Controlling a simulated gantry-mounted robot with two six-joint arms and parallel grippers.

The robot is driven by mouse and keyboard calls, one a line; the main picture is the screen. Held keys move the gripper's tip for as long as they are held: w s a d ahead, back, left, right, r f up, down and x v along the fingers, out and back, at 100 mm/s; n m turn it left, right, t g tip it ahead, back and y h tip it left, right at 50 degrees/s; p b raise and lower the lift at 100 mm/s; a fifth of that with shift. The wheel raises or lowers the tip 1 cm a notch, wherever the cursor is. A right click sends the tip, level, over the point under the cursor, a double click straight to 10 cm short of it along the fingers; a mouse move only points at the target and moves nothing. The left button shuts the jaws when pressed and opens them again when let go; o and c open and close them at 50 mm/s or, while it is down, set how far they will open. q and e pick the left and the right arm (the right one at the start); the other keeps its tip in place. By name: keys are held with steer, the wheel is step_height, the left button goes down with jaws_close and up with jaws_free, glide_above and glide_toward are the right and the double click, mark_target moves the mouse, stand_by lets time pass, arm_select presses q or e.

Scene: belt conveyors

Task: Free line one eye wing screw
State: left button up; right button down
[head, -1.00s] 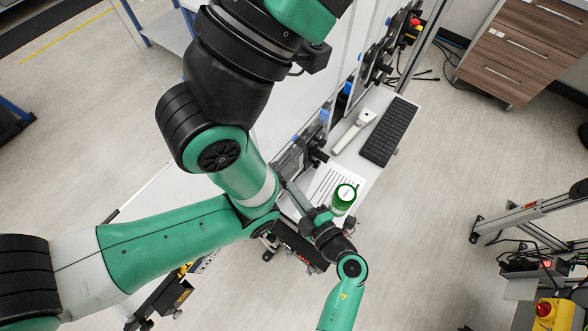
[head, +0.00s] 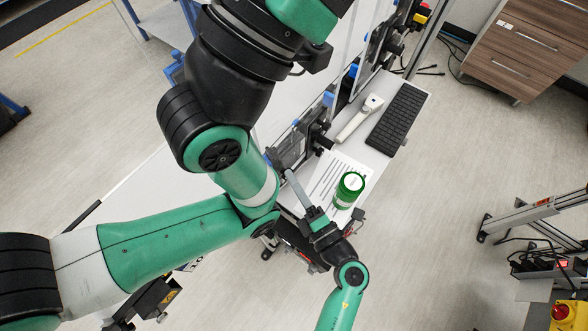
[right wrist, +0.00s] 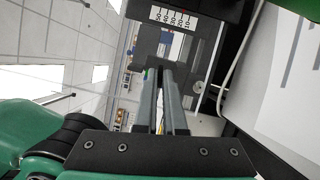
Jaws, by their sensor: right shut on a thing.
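My right gripper (head: 289,173) reaches up and left from the bottom of the head view, with its fingertips at a dark bracket (head: 291,149) beside the desk. In the right wrist view its two long grey fingers (right wrist: 160,72) lie close together, with their tips at a dark plate with a number scale (right wrist: 172,17). The gripper is shut on a small part at the tips. The wing screw itself is hidden by the fingers, and a small green and blue spot shows beside the tips. My left gripper is not in view; only its arm comes in from the left.
A white desk holds a printed sheet (head: 328,184), a green jar (head: 349,190), a white hand scanner (head: 359,119) and a black keyboard (head: 398,119). The jar stands close to my right gripper. A wooden drawer cabinet (head: 525,45) stands at the upper right.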

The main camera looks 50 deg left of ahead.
stand_by(0.4)
steer(key=c, duration=1)
jaws_free()
steer(key=shift+a, duration=0.1)
steer(key=s+d+p, duration=0.1)
steer(key=d+p, duration=0.1)
steer(key=d, duration=0.9)
steer(key=shift+s+d+f, duration=0.25)
steer(key=shift+f, duration=0.15)
